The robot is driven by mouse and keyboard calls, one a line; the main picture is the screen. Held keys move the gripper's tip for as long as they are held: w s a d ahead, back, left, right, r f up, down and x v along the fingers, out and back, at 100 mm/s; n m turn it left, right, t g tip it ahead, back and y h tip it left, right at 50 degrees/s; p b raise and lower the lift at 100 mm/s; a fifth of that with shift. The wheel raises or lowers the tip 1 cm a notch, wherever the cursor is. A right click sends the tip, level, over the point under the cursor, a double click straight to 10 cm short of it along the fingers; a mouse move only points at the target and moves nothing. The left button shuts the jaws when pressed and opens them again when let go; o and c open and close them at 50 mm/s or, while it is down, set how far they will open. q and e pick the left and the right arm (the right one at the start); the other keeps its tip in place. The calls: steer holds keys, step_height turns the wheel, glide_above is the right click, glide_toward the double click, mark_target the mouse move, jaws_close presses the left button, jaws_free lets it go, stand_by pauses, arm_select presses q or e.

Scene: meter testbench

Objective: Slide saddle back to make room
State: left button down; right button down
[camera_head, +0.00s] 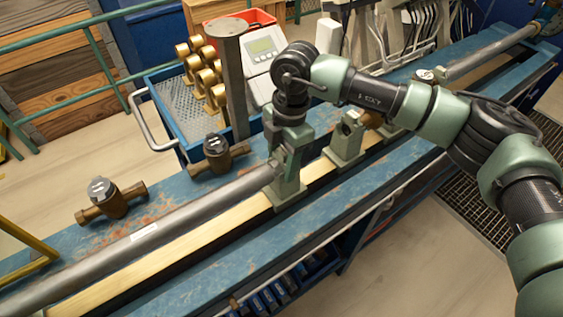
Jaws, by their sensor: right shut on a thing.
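A grey-green saddle (288,187) sits on the bright rail (190,250) of the blue bench, at the right end of a long grey pipe (190,212). My right gripper (284,150) reaches down to the top of this saddle and is shut on it; the fingertips are partly hidden. A second grey-green block (344,146) stands on the rail further right, with a brass-coloured fitting (371,119) beside it. A gap lies between the two. My left gripper is not in view.
Two brass meters (113,203) (217,153) stand on the blue bench (62,238) behind the pipe. A grey post (235,85) and a blue cart (168,118) with several brass meters stand behind the saddle. Another pipe (490,52) lies at far right.

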steer(key=shift+s+a, duration=0.1)
steer(key=shift+a, duration=0.1)
steer(key=c, duration=0.6)
jaws_free()
steer(key=shift+d, duration=0.25)
steer(key=shift+r, duration=0.1)
steer(key=shift+w+r, duration=0.2)
steer(key=shift+r, duration=0.1)
steer(key=r, duration=0.2)
steer(key=r+b, duration=0.1)
steer(key=r, duration=0.1)
steer(key=r+b, duration=0.1)
steer(key=r, duration=0.2)
steer(key=shift+w+d, duration=0.2)
steer(key=shift+d, duration=0.15)
